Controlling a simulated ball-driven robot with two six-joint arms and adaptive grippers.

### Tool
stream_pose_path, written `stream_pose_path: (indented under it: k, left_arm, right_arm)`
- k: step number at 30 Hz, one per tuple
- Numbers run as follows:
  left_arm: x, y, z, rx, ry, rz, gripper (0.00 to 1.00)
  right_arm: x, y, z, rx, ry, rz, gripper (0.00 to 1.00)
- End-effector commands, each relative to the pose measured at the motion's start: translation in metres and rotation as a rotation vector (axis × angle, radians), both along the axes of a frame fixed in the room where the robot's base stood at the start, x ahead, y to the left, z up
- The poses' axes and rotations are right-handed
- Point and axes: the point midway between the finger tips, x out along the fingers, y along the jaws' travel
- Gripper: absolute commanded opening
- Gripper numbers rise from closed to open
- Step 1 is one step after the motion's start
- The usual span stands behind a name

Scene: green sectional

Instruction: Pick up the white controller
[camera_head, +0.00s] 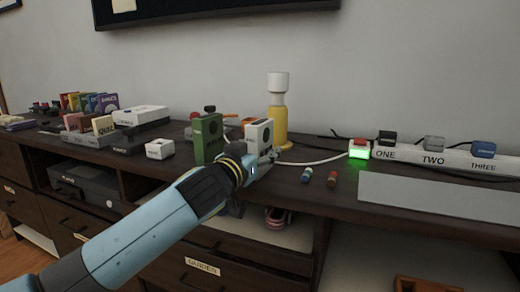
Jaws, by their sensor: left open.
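My left arm reaches in from the lower left, and its gripper (265,163) is open at the front of the dark wooden cabinet top (330,203). A white boxy thing with a round mark (258,132) stands upright just behind the gripper. The wrist and fingers hide its lower part, and I cannot tell whether they touch it. No clear controller shape shows, so I cannot tell which white thing is the white controller. A small white box (159,149) lies farther left, and a white console-like box (140,115) lies behind it. My right gripper is not in view.
A green box (208,139) stands left of the gripper. A yellow and white bottle (278,115) stands behind it. Two small cylinders (332,180) lie to the right, before a power strip (430,155) with a green-lit plug. A white cable runs across the top.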

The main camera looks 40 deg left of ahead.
Motion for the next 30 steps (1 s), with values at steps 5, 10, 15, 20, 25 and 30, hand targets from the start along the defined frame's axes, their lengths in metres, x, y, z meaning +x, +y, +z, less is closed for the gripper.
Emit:
stream_pose_path:
  k: [5,10,15,20,25,30]
  left_arm:
    - [-0.0003,-0.0002,0.0001,0.000,0.000,0.000,0.53]
    - [-0.0004,-0.0002,0.0002,-0.001,0.000,0.000,0.31]
    - [-0.0005,-0.0002,0.0002,-0.001,0.000,0.000,0.09]
    - [-0.0004,-0.0004,0.0008,-0.001,-0.002,-0.001,0.00]
    - [-0.0005,-0.0003,0.0008,-0.001,-0.002,-0.001,0.00]
    - [-0.0004,-0.0003,0.0056,0.000,-0.003,-0.001,0.00]
  right_arm:
    - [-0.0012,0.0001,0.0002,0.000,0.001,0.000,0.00]
    - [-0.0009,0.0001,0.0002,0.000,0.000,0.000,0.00]
    - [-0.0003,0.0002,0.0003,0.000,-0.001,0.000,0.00]
    - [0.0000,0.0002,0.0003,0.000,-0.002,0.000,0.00]
    - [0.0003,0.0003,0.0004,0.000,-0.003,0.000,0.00]
    - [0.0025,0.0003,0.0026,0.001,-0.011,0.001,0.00]
